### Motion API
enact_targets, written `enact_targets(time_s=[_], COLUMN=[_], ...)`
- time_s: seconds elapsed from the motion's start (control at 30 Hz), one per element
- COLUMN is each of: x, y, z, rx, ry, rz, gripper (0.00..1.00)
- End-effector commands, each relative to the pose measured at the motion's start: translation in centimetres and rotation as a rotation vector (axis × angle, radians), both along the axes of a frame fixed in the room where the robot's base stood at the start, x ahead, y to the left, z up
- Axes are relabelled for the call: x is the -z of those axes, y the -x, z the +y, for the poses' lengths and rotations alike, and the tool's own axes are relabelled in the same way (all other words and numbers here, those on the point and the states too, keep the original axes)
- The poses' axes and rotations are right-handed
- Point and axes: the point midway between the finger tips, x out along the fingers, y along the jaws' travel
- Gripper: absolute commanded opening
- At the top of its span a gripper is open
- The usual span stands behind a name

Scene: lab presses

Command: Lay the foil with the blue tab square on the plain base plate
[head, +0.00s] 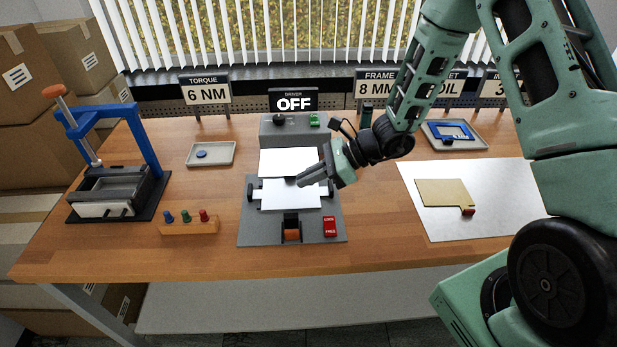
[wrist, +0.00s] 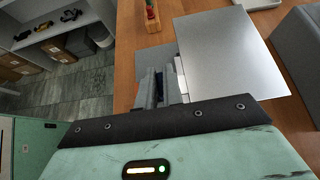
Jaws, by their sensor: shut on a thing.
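My gripper (head: 304,181) is shut at the near edge of a bright silver sheet, the foil (head: 287,161). In the wrist view my fingers (wrist: 160,88) have a bit of blue between them, and the foil (wrist: 232,50) stretches out to their right. The foil is over the back part of the middle press, in front of its grey block. A pale plate (head: 291,199), seemingly the plain base plate, lies on the press bed nearer the front edge. The foil looks offset to the back of it. The gap in height between them cannot be told.
The press's grey block (head: 277,132) stands behind, under an OFF sign (head: 294,103). An orange latch (head: 291,233) and a red block (head: 330,227) are in front. A gold foil with a red tab (head: 442,192) lies right. A peg rack (head: 188,227) and blue-framed press (head: 115,185) stand left.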

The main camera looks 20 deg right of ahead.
Motion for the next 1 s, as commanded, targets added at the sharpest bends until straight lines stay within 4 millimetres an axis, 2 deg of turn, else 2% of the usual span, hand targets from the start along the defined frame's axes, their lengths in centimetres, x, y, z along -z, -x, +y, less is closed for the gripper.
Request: enact_targets(time_s=[0.6,0.73,1.0], x=[6.8,7.4,7.4], y=[0.0,0.0,0.0], z=[0.0,0.0,0.0], rx=[-0.001,-0.001,-0.001], ry=[0.000,0.000,0.000], rz=[0.000,0.000,0.000], gripper=[0.00,0.00,0.00])
